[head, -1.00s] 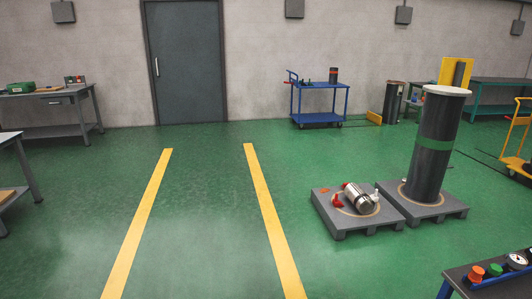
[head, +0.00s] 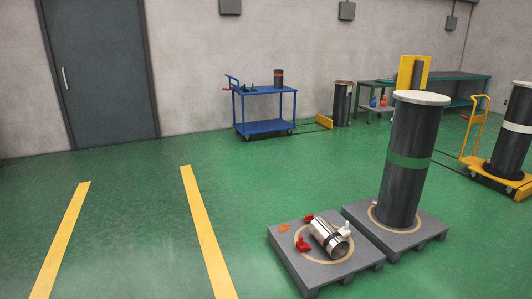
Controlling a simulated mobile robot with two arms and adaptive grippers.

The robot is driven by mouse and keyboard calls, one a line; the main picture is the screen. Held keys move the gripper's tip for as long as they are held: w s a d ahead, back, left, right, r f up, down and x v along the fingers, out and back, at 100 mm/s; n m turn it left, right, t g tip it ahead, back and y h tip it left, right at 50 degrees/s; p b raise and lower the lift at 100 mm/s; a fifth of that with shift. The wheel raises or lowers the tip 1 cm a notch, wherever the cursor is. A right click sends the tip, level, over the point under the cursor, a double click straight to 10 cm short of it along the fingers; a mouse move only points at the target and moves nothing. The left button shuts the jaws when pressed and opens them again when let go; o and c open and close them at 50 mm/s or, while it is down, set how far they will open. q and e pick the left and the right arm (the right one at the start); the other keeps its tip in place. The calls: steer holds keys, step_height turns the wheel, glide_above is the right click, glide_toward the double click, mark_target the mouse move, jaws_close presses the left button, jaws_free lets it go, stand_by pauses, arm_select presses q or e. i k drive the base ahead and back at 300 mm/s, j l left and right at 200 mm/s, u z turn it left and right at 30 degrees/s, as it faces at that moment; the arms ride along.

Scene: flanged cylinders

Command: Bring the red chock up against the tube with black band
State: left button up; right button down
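A silver tube (head: 325,235) lies on its side on the left grey pallet (head: 290,260). A dark band (head: 329,238) runs around its middle, most likely the black band. One red chock (head: 303,243) sits at the near left of the tube, close to it; I cannot tell whether they touch. A second small red piece (head: 309,218) is by the tube's far end. A white piece (head: 345,229) is at the tube's right side. A flat orange piece (head: 283,228) lies on the pallet's left part. Neither of my grippers is in view.
A tall dark cylinder with a green band (head: 408,160) stands on the adjoining right pallet (head: 432,232). A yellow cart (head: 475,160) bears another dark cylinder at right. A blue cart (head: 265,127) stands near the wall. The green floor left of the pallets is clear.

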mark_target(301, 247)
steer(key=i+l+z, duration=0.1)
steer(key=i, duration=0.7)
steer(key=i+l, duration=0.2)
steer(key=i, duration=0.6)
steer(key=l+z, duration=0.05)
